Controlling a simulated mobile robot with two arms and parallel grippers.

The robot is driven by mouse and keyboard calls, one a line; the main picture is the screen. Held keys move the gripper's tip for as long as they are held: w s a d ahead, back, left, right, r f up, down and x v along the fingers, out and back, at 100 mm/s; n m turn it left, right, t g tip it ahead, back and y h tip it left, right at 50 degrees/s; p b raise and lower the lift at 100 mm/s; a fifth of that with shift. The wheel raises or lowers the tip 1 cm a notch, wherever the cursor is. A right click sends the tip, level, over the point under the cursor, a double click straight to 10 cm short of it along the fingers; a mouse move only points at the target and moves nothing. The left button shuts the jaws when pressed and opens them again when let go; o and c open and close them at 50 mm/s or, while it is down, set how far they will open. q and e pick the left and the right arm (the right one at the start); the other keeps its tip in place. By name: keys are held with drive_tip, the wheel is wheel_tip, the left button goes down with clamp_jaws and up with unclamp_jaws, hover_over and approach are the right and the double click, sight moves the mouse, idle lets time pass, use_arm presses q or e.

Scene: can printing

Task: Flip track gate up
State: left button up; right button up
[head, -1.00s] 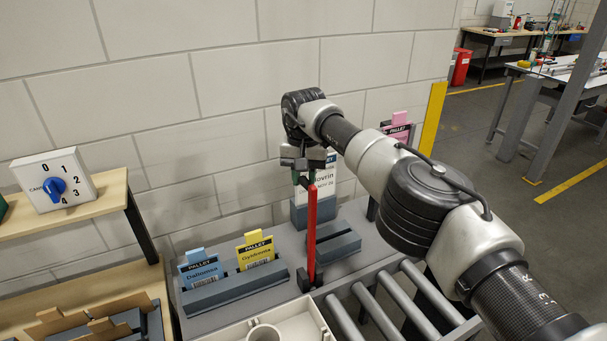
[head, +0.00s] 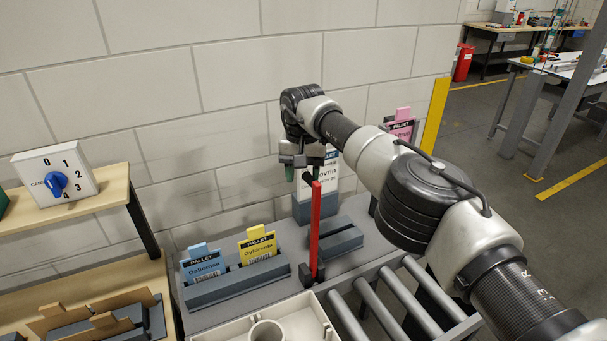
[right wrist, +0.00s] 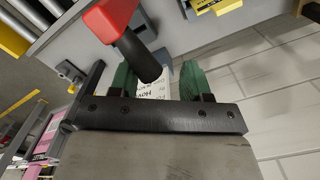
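The red track gate (head: 315,232) stands upright beside the roller conveyor, its base on the grey surface. My right gripper (head: 303,172) is just behind and left of the gate's upper end, pointing down. In the right wrist view, the green fingertips of my right gripper (right wrist: 157,78) are spread apart. The gate's red end (right wrist: 108,18) and its black handle (right wrist: 138,55) show close by. The handle's tip appears in the gap between the fingers, but they are not closed on it. I cannot tell whether they touch. My left gripper is not in view.
Blue (head: 203,263) and yellow (head: 258,246) pallet cards stand in a grey holder left of the gate. A white tray (head: 318,318) is in front. Conveyor rollers (head: 385,305) lie to the right. A dial box (head: 55,182) sits on the left shelf.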

wheel_tip(320, 180, up, 11)
drive_tip(key=p, duration=0.5)
drive_tip(key=shift+f, duration=0.2)
drive_tip(key=shift+c, duration=0.3)
